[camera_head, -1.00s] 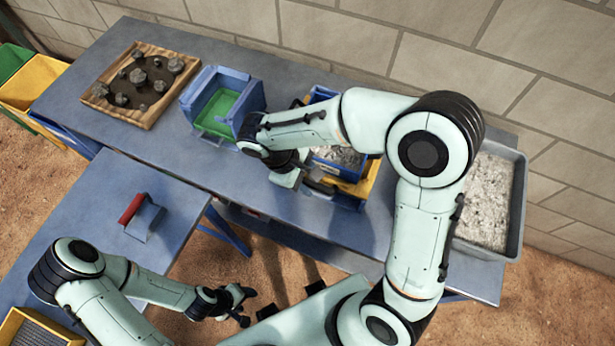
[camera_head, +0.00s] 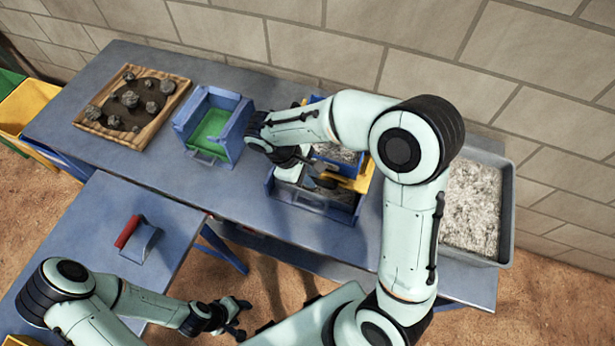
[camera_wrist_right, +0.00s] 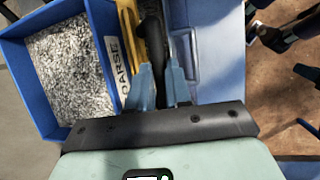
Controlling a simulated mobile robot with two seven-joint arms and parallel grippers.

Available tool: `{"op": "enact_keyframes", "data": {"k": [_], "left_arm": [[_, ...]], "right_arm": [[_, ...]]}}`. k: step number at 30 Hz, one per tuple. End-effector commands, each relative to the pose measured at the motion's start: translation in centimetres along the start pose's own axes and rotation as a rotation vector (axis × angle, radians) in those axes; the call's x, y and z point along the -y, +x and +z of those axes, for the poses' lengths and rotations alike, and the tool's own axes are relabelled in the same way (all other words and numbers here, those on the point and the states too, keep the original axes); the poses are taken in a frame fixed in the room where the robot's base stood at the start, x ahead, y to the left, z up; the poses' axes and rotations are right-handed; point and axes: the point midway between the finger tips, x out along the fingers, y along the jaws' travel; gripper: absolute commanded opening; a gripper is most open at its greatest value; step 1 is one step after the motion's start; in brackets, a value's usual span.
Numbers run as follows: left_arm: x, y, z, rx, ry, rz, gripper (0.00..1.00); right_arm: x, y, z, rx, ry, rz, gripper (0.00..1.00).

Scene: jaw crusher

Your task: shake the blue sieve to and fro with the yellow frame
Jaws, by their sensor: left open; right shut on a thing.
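The blue sieve (camera_head: 340,169) holds grey gravel and sits with the yellow frame (camera_head: 362,182) over a blue tray on the back bench, partly hidden by my right arm. My right gripper (camera_head: 305,172) is at the left front of the sieve. In the right wrist view, a blue-walled box of gravel (camera_wrist_right: 22,75) lies at left, beside a yellow strip (camera_wrist_right: 126,40) with a "COARSE" label. There the fingers (camera_wrist_right: 160,88) are shut on a dark handle at the yellow frame. My left gripper (camera_head: 236,316) is open and empty, low in front of the bench, away from the sieve.
A blue tray (camera_head: 312,203) lies under the sieve. Left of it stand a blue box with a green inside (camera_head: 212,125) and a wooden tray of stones (camera_head: 133,105). A grey tub of gravel (camera_head: 478,205) is at right. A red-handled tool (camera_head: 137,237) lies on the near table.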

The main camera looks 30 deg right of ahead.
Motion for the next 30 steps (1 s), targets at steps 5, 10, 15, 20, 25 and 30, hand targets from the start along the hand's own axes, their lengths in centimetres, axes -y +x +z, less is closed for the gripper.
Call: {"op": "enact_keyframes", "data": {"k": [5,10,15,20,25,30], "left_arm": [[0.0,0.0,0.0,0.000,0.000,0.000,0.55],[0.0,0.0,0.0,0.000,0.000,0.000,0.55],[-0.1,-0.1,-0.1,-0.001,0.000,0.000,0.55],[-0.3,-0.5,-0.4,-0.005,0.002,0.002,0.55],[-0.8,-1.2,-1.0,-0.012,0.004,0.004,0.55],[-1.2,-1.8,-1.5,-0.019,0.007,0.007,0.55]], "right_arm": [[0.0,-0.1,0.0,-0.003,0.000,0.001,0.44],[0.0,-0.1,0.0,-0.002,0.000,0.001,0.44],[0.0,-0.7,-0.1,-0.004,0.001,0.002,0.44],[-0.1,-3.3,-0.1,-0.008,0.002,0.003,0.44],[-0.1,-7.3,-0.1,-0.009,0.001,0.004,0.44],[-0.1,-10.8,-0.1,-0.007,0.001,0.002,0.44]]}}
